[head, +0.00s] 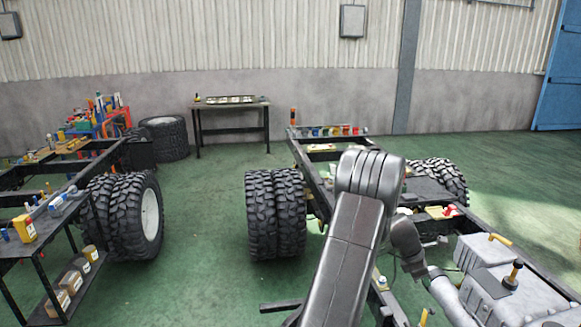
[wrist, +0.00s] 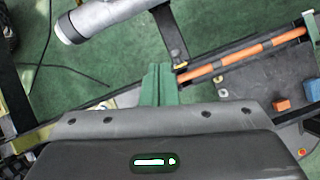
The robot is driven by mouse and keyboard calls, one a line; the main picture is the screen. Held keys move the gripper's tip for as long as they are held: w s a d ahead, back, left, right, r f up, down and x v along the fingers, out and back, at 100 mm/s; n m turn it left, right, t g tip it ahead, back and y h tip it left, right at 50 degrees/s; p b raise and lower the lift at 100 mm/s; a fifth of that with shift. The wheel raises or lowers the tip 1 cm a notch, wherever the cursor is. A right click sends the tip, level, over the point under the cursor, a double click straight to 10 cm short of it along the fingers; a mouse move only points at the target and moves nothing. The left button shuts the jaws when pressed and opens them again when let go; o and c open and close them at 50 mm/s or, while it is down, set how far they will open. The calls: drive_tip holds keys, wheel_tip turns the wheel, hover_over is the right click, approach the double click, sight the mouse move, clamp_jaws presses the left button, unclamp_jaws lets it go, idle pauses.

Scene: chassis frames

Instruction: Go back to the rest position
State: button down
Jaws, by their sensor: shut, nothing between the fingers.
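My gripper (wrist: 158,72) shows in the wrist view as two narrow fingers pressed together, with nothing between them. It is over the truck chassis; how high it is I cannot tell. In the head view my arm rises from the bottom middle, bends at the elbow and comes down over the right chassis (head: 319,156). The fingertips cannot be made out there. An orange rod (wrist: 245,55) lies along a dark beam to the right of the fingers in the wrist view.
A grey engine block (head: 518,292) sits at the lower right, close to my arm. Large tyres (head: 276,215) flank the chassis. A second chassis and a shelf cart (head: 42,275) stand at the left. A table (head: 231,104) stands by the wall. Green floor is free between the chassis.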

wheel_tip(320, 180, down, 7)
drive_tip(key=s+d, duration=0.1)
drive_tip(key=shift+s, duration=0.3)
drive_tip(key=shift+r, duration=0.1)
